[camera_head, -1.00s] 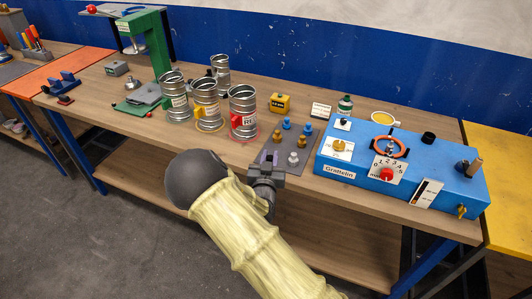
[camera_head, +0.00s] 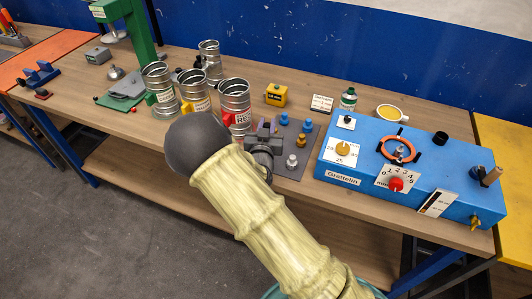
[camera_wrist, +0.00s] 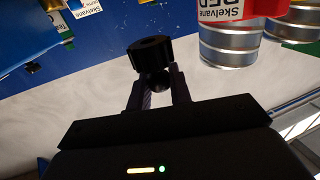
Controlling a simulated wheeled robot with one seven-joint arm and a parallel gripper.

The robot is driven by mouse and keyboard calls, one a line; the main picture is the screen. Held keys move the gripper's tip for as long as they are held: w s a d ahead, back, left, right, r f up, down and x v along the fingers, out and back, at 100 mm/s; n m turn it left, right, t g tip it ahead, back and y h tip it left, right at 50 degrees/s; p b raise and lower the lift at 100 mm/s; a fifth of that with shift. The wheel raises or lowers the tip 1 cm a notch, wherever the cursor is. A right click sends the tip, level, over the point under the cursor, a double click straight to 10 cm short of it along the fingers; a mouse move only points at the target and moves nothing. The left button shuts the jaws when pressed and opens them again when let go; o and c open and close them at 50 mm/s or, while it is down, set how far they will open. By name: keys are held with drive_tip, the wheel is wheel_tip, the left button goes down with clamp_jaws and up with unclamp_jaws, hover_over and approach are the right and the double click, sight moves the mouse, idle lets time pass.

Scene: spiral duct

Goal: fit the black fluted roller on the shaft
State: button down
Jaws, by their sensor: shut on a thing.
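My gripper (camera_head: 268,130) is over the front left part of the grey mat in the head view. In the wrist view my gripper (camera_wrist: 158,92) is shut on a short black roller (camera_wrist: 150,52) with a notched rim, held at the fingertips. The roller is hard to make out in the head view. A blue machine (camera_head: 350,165) labelled Grattelin stands on the bench to the right. A small grey post (camera_head: 400,149), which looks like the shaft, stands inside an orange ring (camera_head: 385,153) on its top. The gripper is well to the left of it.
Several metal duct cans (camera_head: 236,92) stand left of my gripper. Blue, brass and grey knobs stand on the grey mat (camera_head: 291,170). A yellow block (camera_head: 276,95), a green bottle (camera_head: 348,98) and a yellow cup (camera_head: 390,112) are behind. A black cylinder (camera_head: 440,138) is on the machine.

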drive_tip(key=shift+s+a, duration=0.25)
drive_tip(key=shift+s, duration=0.25)
wheel_tip(320, 180, down, 5)
drive_tip(key=shift+f+p, duration=0.1)
drive_tip(key=shift+p, duration=0.5)
drive_tip(key=shift+f, duration=0.25)
drive_tip(key=shift+f, duration=0.1)
drive_tip(key=shift+f+p, duration=0.45)
drive_tip(key=shift+f, duration=1.5)
